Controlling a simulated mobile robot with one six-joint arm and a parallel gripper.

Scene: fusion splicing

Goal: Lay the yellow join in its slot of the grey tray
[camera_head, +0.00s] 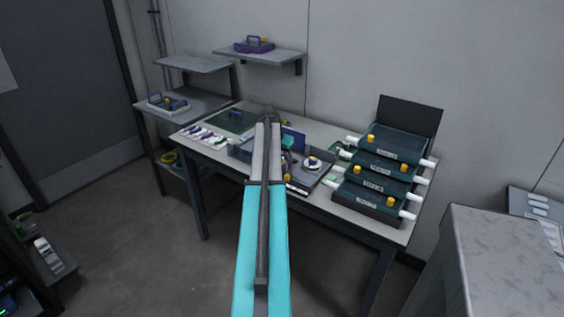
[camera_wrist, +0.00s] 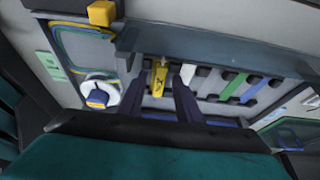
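In the wrist view the yellow join (camera_wrist: 158,76) lies in a row of coloured pieces in the grey tray (camera_wrist: 215,52), whose wall runs across the top. White, green and blue pieces lie to its right between dark clips. My gripper (camera_wrist: 160,80) is open, with one dark finger on each side of the yellow join and a gap showing at each side. I cannot tell how deep the join sits. In the head view my arm covers the gripper and the join.
The wrist view shows a white disc with a yellow and blue knob (camera_wrist: 97,97), a yellow block (camera_wrist: 102,13) and looped cable at left. In the head view, stacked dark trays (camera_head: 384,170) stand right on the bench; a green mat (camera_head: 232,121) lies at the back left.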

